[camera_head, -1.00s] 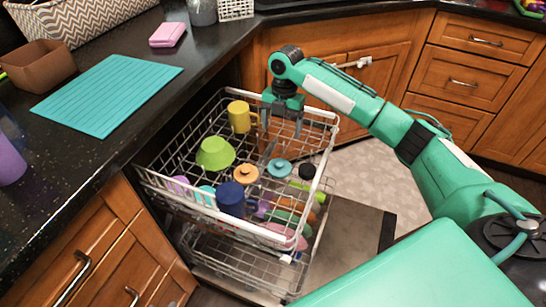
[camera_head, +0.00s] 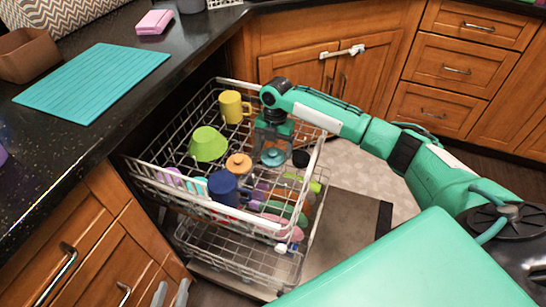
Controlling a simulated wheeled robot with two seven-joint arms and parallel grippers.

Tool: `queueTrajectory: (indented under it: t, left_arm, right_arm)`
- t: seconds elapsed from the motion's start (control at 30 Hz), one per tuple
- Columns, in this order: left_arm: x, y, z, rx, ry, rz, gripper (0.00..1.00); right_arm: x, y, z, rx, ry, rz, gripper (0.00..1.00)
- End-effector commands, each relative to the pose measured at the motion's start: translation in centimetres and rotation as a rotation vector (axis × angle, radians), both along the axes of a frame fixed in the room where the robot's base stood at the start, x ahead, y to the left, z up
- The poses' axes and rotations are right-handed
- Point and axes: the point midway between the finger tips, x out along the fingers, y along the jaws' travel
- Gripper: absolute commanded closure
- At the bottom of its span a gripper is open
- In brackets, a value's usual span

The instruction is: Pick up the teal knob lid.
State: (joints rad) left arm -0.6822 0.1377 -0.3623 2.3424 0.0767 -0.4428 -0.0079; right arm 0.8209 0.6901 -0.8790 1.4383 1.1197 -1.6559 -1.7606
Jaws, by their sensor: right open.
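The teal knob lid (camera_head: 272,157) lies in the upper dishwasher rack, right of an orange knob lid (camera_head: 238,163). My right gripper (camera_head: 271,150) points down over the teal lid. Its fingers are open, one on either side of the lid's knob as seen from here; contact cannot be told. The gripper hides part of the lid. My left gripper (camera_head: 170,292) shows only as two grey fingertips, apart and empty, at the bottom edge.
The upper rack (camera_head: 200,201) also holds a yellow mug (camera_head: 234,106), a green bowl (camera_head: 208,144), a blue mug (camera_head: 224,186) and several other dishes. Its wire walls surround them. A teal mat (camera_head: 95,82) lies on the counter at left.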

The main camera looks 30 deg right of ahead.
Motion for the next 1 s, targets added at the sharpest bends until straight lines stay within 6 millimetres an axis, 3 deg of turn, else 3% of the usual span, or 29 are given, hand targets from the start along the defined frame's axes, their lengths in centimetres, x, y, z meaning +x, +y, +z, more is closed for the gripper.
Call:
queueTrajectory:
  t: [0.33,0.5,0.53,0.83,1.0]
  left_arm:
    - [0.0,-0.3,0.1,-0.016,-0.023,0.000,0.64]
    - [0.0,-0.3,0.1,-0.015,-0.022,0.000,0.64]
    - [0.0,-0.3,0.1,-0.015,-0.022,0.000,0.64]
    - [0.0,-0.3,0.1,-0.014,-0.021,-0.001,0.64]
    - [-0.1,0.0,0.1,0.002,0.003,-0.001,0.64]
  right_arm:
    - [-0.1,0.1,-0.8,0.000,0.000,0.000,0.18]
    - [-0.1,0.1,-0.8,-0.001,-0.001,0.000,0.50]
    - [-0.1,0.1,-0.8,-0.001,-0.001,0.000,0.51]
    - [-0.1,0.0,-0.6,-0.001,-0.001,0.000,0.51]
    - [0.0,0.0,0.6,-0.001,-0.002,-0.001,0.51]
